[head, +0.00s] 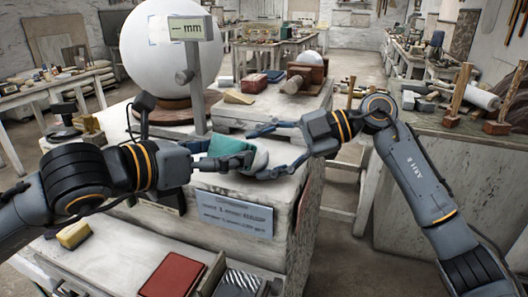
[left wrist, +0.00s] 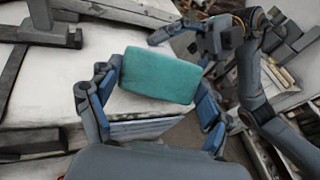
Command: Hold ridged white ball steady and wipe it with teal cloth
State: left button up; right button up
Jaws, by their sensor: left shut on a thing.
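My left gripper (head: 232,161) is shut on a teal cloth (head: 232,147), held above the pale cabinet top. In the left wrist view the cloth (left wrist: 160,75) looks like a thick pad between the two fingers. A pale rounded thing (head: 260,159), perhaps the ridged white ball, shows just right of the cloth; its ridges cannot be made out and the cloth side is hidden. My right gripper (head: 262,152) comes from the right with its fingers spread, one above and one below this pale thing. I see a gap under the upper finger.
A large smooth white sphere (head: 150,50) stands behind on a brown base, with a grey post and display (head: 188,29) before it. An open drawer (head: 205,270) with a red box (head: 172,275) lies below. Several small blocks and boxes lie behind the grippers.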

pick_arm(q)
jog(key=shift+w+a+f, duration=0.2)
jog(key=shift+w+a, duration=0.65)
jog(key=shift+w, duration=0.05)
pick_arm(e)
jog(key=shift+s, duration=0.1)
pick_arm(q)
jog(key=shift+s+d+r, duration=0.2)
jog(key=shift+s+d, duration=0.6)
jog(key=shift+s+d+r, duration=0.15)
jog(key=shift+s+d, duration=0.6)
jog(key=shift+s, duration=0.05)
pick_arm(e)
jog(key=shift+f, duration=0.1)
pick_arm(q)
jog(key=shift+w+a+r, duration=0.15)
jog(key=shift+w+a, duration=0.05)
jog(key=shift+a, duration=0.45)
jog(key=shift+w+a+r, duration=0.1)
jog(key=shift+w+a, duration=0.1)
jog(key=shift+a, duration=0.45)
jog(key=shift+s+a+r, duration=0.7)
jog(key=shift+a, duration=0.15)
pick_arm(e)
jog(key=o, duration=1.4)
jog(key=shift+c, duration=0.2)
